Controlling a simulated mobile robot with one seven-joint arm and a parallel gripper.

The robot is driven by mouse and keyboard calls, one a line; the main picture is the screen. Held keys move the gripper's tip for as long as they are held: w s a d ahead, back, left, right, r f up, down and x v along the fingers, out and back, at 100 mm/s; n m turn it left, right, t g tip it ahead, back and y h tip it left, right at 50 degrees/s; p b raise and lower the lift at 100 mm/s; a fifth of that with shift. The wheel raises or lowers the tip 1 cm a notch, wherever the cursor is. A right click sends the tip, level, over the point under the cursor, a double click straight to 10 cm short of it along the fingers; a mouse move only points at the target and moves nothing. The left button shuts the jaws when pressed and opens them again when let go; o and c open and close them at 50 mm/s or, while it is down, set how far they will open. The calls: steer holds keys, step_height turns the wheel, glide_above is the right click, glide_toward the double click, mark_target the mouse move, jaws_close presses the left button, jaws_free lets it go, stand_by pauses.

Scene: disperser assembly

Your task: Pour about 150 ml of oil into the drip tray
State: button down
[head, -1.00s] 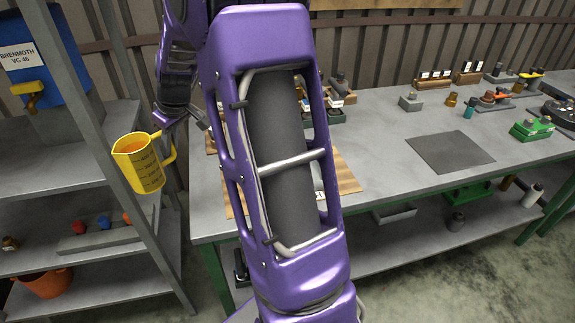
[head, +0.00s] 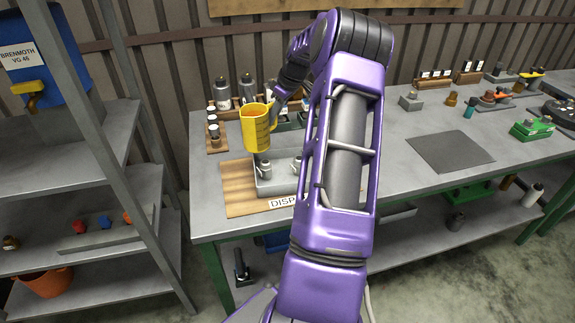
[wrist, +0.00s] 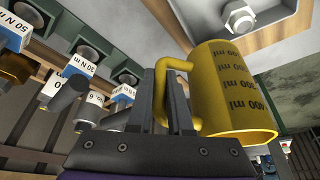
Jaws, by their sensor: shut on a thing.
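My gripper (head: 276,110) is shut on the handle of a yellow measuring jug (head: 256,130), held above the left part of the bench. In the wrist view, my gripper's fingers (wrist: 172,95) close on the handle, and the jug (wrist: 238,95) shows dark ml marks. The jug looks about upright in the head view; its oil level cannot be made out. Below it, a grey base with small metal fittings (head: 264,170) stands on a wooden board (head: 238,190). A shallow grey tray (head: 398,217) shows partly on the shelf under the bench. I cannot tell which is the drip tray.
Dark bottles (head: 222,92) and a rack of small containers (head: 213,130) stand behind and left of the jug. A blue oil container with a yellow tap (head: 28,90) is on the left shelving.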

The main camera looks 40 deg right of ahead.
steer(key=s+d+f, duration=0.1)
steer(key=s+d, duration=0.4)
steer(key=d, duration=0.2)
steer(key=s+d+f+m, duration=0.1)
steer(key=s+d, duration=0.3)
steer(key=d, duration=0.3)
steer(key=shift+s+f, duration=0.35)
steer(key=shift+s, duration=0.05)
steer(key=shift+r+h, duration=0.1)
steer(key=shift+h, duration=0.2)
steer(key=a+r+n+h, duration=0.1)
steer(key=a+r+h, duration=0.4)
steer(key=h, duration=0.1)
steer(key=shift+a+r, duration=0.15)
steer(key=shift+r, duration=0.15)
steer(key=shift+s+n+h, duration=0.1)
steer(key=shift+n+h, duration=0.2)
steer(key=shift+a+r+t, duration=0.1)
steer(key=shift+a+t, duration=0.15)
steer(key=shift+t, duration=0.05)
